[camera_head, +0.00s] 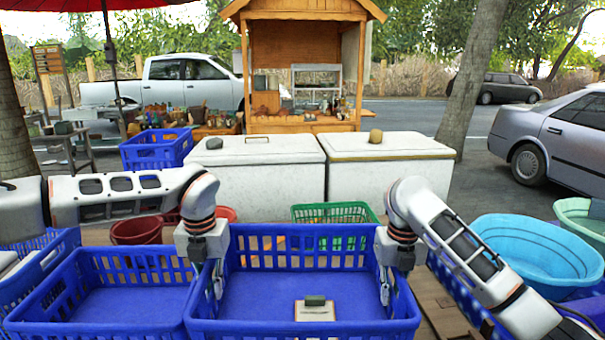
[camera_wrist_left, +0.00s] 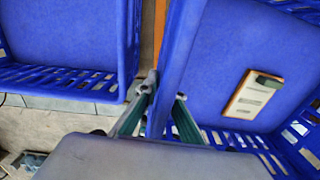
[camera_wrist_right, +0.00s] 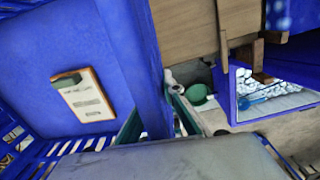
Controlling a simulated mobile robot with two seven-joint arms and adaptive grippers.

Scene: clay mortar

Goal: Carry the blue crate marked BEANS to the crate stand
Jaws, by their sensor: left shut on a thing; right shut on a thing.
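A blue crate (camera_head: 255,298) stands in the front middle, open at the top. A pale card with a dark green block (camera_head: 315,308) lies on its floor; I cannot read any BEANS marking. My left gripper (camera_head: 216,276) is shut on the crate's left wall; in the left wrist view its fingers (camera_wrist_left: 163,100) straddle that wall. My right gripper (camera_head: 385,282) is shut on the right wall, which also shows between its fingers in the right wrist view (camera_wrist_right: 160,105). I cannot make out the crate stand for certain.
Another blue crate (camera_head: 115,306) stands close on the left. A green basket (camera_head: 335,213), dark red tubs (camera_head: 137,230) and two white chests (camera_head: 258,165) lie beyond. A turquoise tub (camera_head: 530,250) stands at right. Wooden boards (camera_wrist_right: 195,28) show beside the held crate.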

